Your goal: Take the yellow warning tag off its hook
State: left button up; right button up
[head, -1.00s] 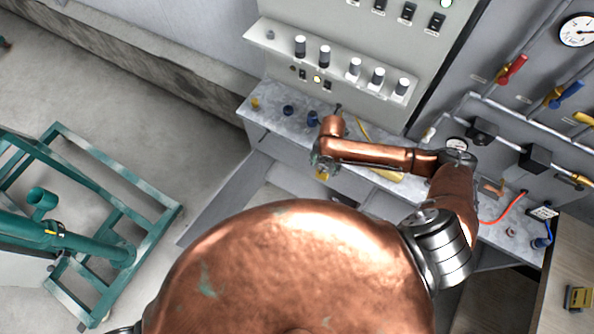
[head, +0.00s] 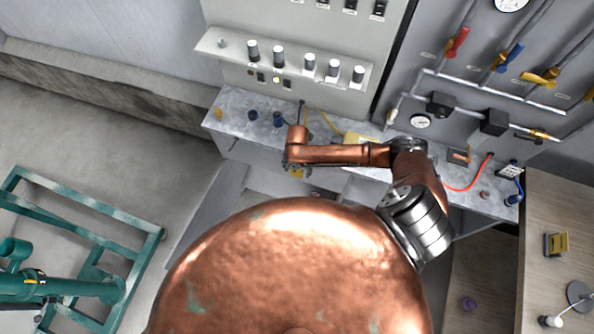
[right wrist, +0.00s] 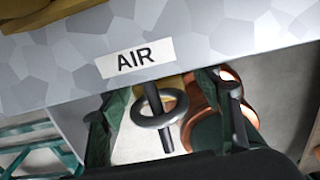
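My right gripper (head: 297,170) is at the front edge of the grey bench, below the bench top. In the right wrist view it is open (right wrist: 170,108), its two fingers apart on either side of a dark ring (right wrist: 160,108) and peg under a white AIR label (right wrist: 137,58). I see no contact. A small yellow piece (head: 298,174), probably the warning tag, shows by the gripper in the head view. In the right wrist view, some yellow (right wrist: 172,82) shows behind the ring; the rest is hidden. My left gripper is not in view.
The bench top (head: 240,103) carries blue knobs (head: 278,118) and a yellow item (head: 360,138) with a hose. A control panel with knobs (head: 309,64) rises behind. A wooden table (head: 555,205) stands at right, a teal frame (head: 85,205) at left. The floor between is clear.

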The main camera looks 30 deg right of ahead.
jog(key=c, duration=1.2)
jog(key=shift+c, duration=0.2)
